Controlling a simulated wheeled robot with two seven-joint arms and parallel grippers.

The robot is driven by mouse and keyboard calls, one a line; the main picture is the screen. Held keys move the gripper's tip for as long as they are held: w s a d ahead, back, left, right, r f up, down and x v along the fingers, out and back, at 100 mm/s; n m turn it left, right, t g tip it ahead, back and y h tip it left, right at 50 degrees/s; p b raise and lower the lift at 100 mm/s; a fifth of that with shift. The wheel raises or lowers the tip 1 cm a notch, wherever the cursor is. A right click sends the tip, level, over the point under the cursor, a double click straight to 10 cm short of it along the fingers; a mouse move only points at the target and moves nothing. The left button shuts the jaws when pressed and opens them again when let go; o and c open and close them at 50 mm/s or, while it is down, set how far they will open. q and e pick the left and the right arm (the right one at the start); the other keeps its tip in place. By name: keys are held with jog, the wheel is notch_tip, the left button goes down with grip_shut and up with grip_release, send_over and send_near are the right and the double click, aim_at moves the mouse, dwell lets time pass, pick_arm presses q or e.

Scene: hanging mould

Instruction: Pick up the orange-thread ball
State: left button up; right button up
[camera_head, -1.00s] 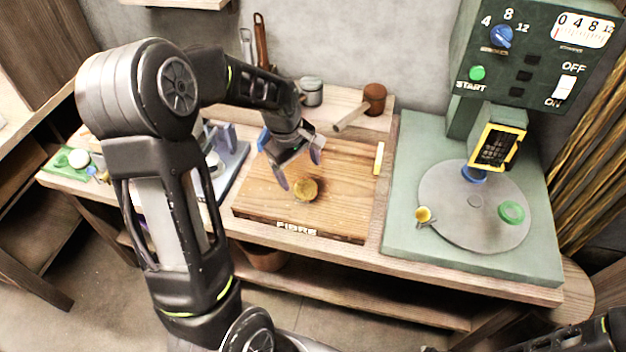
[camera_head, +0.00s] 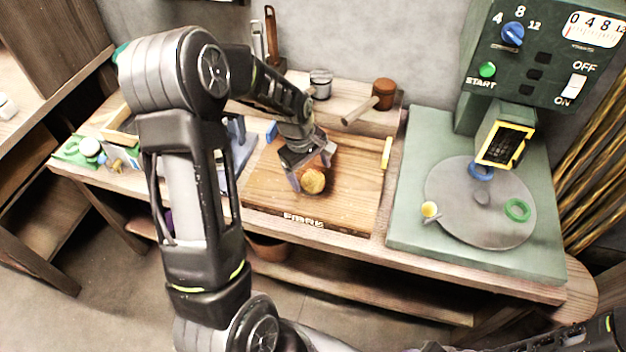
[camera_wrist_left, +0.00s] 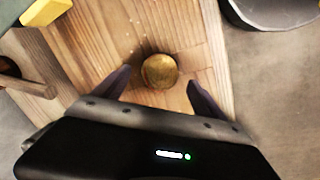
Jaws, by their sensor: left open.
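The thread ball (camera_head: 312,181), a yellow-orange ball, sits on the wooden board marked FIBRE (camera_head: 346,207). It also shows in the left wrist view (camera_wrist_left: 159,71), just beyond the line between the fingertips. My left gripper (camera_head: 311,178) is open and low over the board, with its fingers to either side of the ball's near edge. In the left wrist view the open fingers (camera_wrist_left: 159,82) are clear of the ball, with a gap on each side. A dark part of my right arm shows at the lower right edge of the head view; its gripper is not seen.
A green machine with a round grey plate (camera_head: 459,213) stands to the right, bearing a green ring (camera_head: 517,210) and a yellow piece (camera_head: 429,209).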

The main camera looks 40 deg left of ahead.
aim_at(311, 175)
pick_arm(q)
jog(key=f, duration=0.3)
jog(key=shift+w+d+f, duration=0.1)
jog(key=shift+w+f, duration=0.15)
jog(key=shift+w, duration=0.1)
jog(key=shift+c, duration=0.3)
jog(key=c, duration=1.5)
jog(key=shift+r, duration=0.1)
notch_tip(311, 175, up, 10)
jog(key=shift+f+b, duration=0.1)
jog(key=shift+b, duration=0.25)
